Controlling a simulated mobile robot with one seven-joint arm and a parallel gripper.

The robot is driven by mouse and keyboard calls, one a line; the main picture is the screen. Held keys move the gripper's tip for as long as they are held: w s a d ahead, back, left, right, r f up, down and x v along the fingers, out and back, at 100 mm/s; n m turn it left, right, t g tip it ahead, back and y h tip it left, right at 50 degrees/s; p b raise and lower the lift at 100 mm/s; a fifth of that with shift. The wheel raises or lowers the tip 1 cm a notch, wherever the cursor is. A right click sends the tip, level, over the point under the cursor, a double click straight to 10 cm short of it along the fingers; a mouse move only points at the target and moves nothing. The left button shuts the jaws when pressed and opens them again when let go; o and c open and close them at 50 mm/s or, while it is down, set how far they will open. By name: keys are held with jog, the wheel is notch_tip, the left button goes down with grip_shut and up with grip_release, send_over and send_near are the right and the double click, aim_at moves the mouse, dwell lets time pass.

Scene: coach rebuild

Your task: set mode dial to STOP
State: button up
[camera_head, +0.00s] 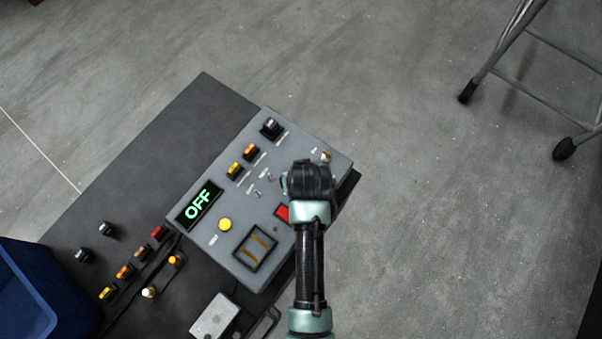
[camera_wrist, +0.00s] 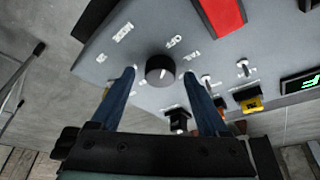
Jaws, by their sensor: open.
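The mode dial (camera_wrist: 160,70) is a round black knob with a small white mark, on the grey panel in the wrist view. Small white labels surround it, mostly too blurred to read, and I cannot make out which one the mark points to. My gripper (camera_wrist: 161,76) is open, with one blue finger on each side of the dial in the picture. I cannot tell whether either finger touches it. In the head view my gripper (camera_head: 310,180) is over the right part of the control box (camera_head: 225,245) and hides the dial.
The box carries a green display (camera_head: 199,204) reading OFF, a yellow button (camera_head: 225,225), a red part (camera_head: 282,212) and several switches, close to my fingers. Loose switches lie left on the dark table (camera_head: 205,110). A blue bin (camera_head: 22,290) stands at lower left.

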grip_shut()
dwell(0.3)
jog(key=m+h+p, duration=0.1)
jog(key=m, duration=0.2)
jog(key=shift+a+r+m+p, duration=0.1)
jog(key=shift+m+p, duration=0.2)
jog(key=shift+m, duration=0.1)
jog(key=m+h, duration=0.1)
jog(key=m, duration=0.1)
jog(key=m+h, duration=0.1)
jog(key=m, duration=0.2)
jog(key=shift+w+a+g, duration=0.1)
jog(key=shift+a+g, duration=0.05)
jog(key=shift+g, duration=0.25)
jog(key=m+h+b, duration=0.1)
jog(key=m, duration=0.2)
jog(key=m+g+b, duration=0.1)
jog(key=m, duration=0.2)
jog(key=shift+w+a+g+h, duration=0.1)
jog(key=shift+w+g+h, duration=0.05)
jog(key=shift+g+h, duration=0.2)
jog(key=m+g+b, duration=0.2)
jog(key=m, duration=0.2)
jog(key=shift+m, duration=0.4)
